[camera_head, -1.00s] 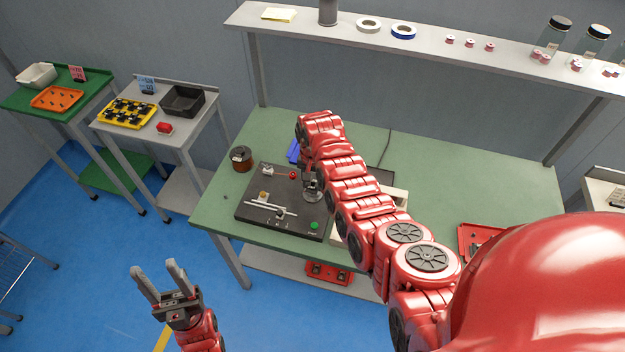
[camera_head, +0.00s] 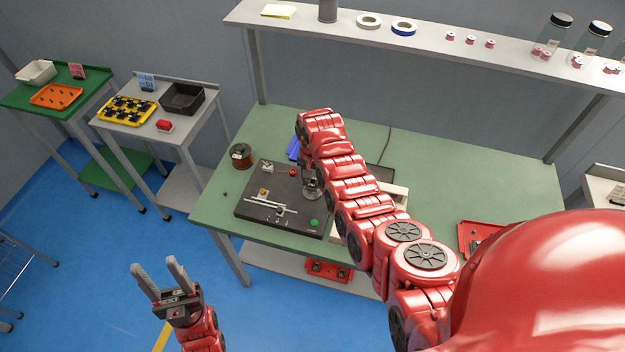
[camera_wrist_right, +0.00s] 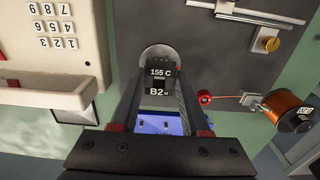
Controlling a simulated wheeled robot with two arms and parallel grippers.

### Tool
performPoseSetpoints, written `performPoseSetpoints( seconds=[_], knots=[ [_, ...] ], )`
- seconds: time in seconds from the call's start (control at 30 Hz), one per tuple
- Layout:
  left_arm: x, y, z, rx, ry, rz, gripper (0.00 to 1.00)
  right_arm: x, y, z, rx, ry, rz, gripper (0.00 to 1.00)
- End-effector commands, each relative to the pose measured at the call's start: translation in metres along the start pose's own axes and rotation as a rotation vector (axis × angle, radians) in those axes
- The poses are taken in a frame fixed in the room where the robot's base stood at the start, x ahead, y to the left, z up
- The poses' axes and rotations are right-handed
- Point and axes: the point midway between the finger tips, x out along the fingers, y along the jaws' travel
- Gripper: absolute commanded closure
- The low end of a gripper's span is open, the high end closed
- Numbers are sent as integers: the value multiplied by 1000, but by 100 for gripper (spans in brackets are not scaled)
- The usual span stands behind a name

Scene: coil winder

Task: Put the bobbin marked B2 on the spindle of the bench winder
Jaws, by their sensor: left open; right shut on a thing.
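The bobbin marked B2 (camera_wrist_right: 158,78) is between the fingers of my right gripper (camera_wrist_right: 158,95), its label facing the right wrist camera. My right gripper (camera_head: 311,180) is shut on it, above the right part of the bench winder (camera_head: 262,225). The winder is a dark plate with a metal rail, a red knob (camera_head: 292,172) and a green button (camera_head: 314,223). The spindle is not clearly seen; whether the bobbin touches it I cannot tell. My left gripper (camera_head: 163,284) is open and empty over the floor, left of the bench.
A copper wire spool (camera_head: 241,157) stands at the winder's back left; its wire runs past the red knob in the wrist view (camera_wrist_right: 205,97). A pale keypad unit (camera_wrist_right: 55,45) and a blue thing (camera_wrist_right: 165,125) are close to the right gripper. A red tray (camera_head: 480,238) lies further right.

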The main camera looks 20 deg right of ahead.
Motion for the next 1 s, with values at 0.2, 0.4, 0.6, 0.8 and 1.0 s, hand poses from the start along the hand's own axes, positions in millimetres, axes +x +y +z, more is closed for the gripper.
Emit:
performPoseSetpoints(
  seconds=[0.2, 0.4, 0.6, 0.8, 1.0],
  knots=[
    [-3, 0, 0, 0, 0, 0, 48, 3, 0, 0, 0, 0, 0, 100],
    [-8, 0, 1, 0, 0, 0, 48, 10, 0, 0, 0, 0, 0, 100],
    [-13, 1, 2, 0, 0, 0, 48, 15, 0, 0, 0, -1, 1, 100],
    [-18, 1, 3, 0, 0, 0, 48, 21, 0, 0, 0, -1, 1, 100],
    [-17, 1, 3, 0, 0, 0, 48, 22, 0, 0, 0, -1, 0, 32]
  ],
)
